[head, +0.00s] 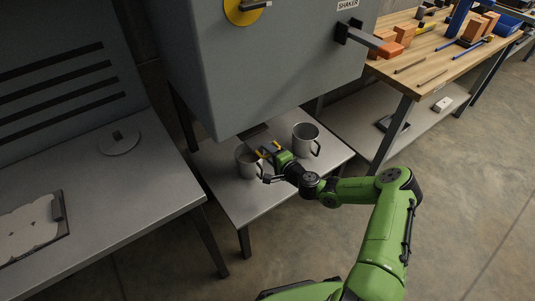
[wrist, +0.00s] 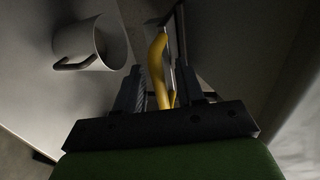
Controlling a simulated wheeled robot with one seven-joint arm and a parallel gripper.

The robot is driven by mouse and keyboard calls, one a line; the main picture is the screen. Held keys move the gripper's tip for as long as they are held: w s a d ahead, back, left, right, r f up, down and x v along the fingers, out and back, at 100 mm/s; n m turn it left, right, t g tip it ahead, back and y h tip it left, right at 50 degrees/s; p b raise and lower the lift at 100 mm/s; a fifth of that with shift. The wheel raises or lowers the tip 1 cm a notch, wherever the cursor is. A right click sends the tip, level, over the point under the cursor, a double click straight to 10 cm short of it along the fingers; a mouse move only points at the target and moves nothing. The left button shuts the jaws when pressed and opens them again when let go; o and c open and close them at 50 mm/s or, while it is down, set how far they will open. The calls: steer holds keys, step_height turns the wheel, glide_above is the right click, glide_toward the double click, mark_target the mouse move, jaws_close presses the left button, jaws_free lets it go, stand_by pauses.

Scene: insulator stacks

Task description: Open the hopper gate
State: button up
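The grey hopper cabinet (head: 270,85), labelled SHAKER, hangs above a low metal table. Under its lower edge, a yellow handle (wrist: 158,68) shows in the wrist view, with a dark metal bracket beside it; I take it to be the gate's handle. My gripper (head: 268,150) is beneath the cabinet, and also shows in the wrist view (wrist: 160,92). Its two dark fingers are apart, one on each side of the yellow handle, with narrow gaps showing. The gate plate itself is mostly hidden by the cabinet.
One metal mug (head: 246,163) stands close beside my gripper, and another mug (head: 305,140) stands to its right on the low table (head: 260,205). A black lever (head: 357,37) and yellow dial (head: 240,11) are on the cabinet. A wooden workbench (head: 437,65) stands right.

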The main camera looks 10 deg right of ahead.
steer(key=shift+w+a+f, duration=0.15)
steer(key=shift+w+a, duration=0.1)
steer(key=shift+w, duration=0.3)
steer(key=shift+s, duration=0.1)
jaws_close()
steer(key=shift+f, duration=0.1)
steer(key=f+v, duration=0.1)
steer(key=v, duration=0.6)
steer(key=shift+s+f, duration=0.25)
steer(key=shift+f, duration=0.1)
steer(key=shift+d, duration=0.1)
jaws_free()
steer(key=shift+w, duration=0.1)
steer(key=shift+r, duration=0.1)
